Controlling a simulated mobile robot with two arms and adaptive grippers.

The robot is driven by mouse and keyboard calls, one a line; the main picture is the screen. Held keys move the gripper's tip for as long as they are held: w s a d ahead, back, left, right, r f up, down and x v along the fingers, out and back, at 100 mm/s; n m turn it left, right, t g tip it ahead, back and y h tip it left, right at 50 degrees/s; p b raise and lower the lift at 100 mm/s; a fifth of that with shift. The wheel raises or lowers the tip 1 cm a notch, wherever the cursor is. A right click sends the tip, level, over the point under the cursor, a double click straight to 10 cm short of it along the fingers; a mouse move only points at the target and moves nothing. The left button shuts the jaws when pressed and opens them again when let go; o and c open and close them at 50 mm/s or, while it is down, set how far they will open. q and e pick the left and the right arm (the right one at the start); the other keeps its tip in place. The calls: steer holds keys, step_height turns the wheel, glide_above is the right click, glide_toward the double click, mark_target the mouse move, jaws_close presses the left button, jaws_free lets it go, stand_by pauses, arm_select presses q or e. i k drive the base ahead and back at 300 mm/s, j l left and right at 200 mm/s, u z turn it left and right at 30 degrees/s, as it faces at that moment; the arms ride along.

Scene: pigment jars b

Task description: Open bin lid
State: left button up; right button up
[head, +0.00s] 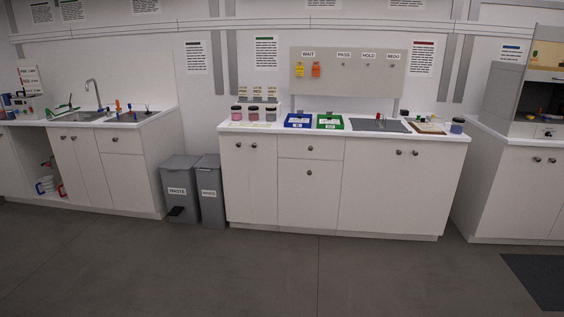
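Two grey bins labelled "WASTE" stand on the floor between the left sink counter and the middle counter. The left, wider bin (179,205) has a dark pedal low on its front, and its lid (180,162) looks closed. The narrower bin (212,207) stands close beside it on the right, and its lid (208,161) also looks closed. Neither of my grippers shows in the head view, and the bins are some distance off.
The middle counter (345,140) bears several jars, a blue tray (298,127), a green tray (330,128) and a grey inset. A sink counter (138,165) stands left, a hood cabinet (520,190) right. The floor (250,275) in front is clear, with a dark mat (540,275) at right.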

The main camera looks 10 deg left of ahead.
mark_target(177, 162)
steer(key=i+j+u, duration=0.15)
steer(key=i+u, duration=0.15)
steer(key=i, duration=0.3)
steer(key=i+u, duration=0.3)
steer(key=i, duration=0.3)
steer(key=i+l+u, duration=0.1)
steer(key=i+u, duration=0.25)
steer(key=i, duration=0.25)
steer(key=i+l+u, duration=0.3)
steer(key=i, duration=0.3)
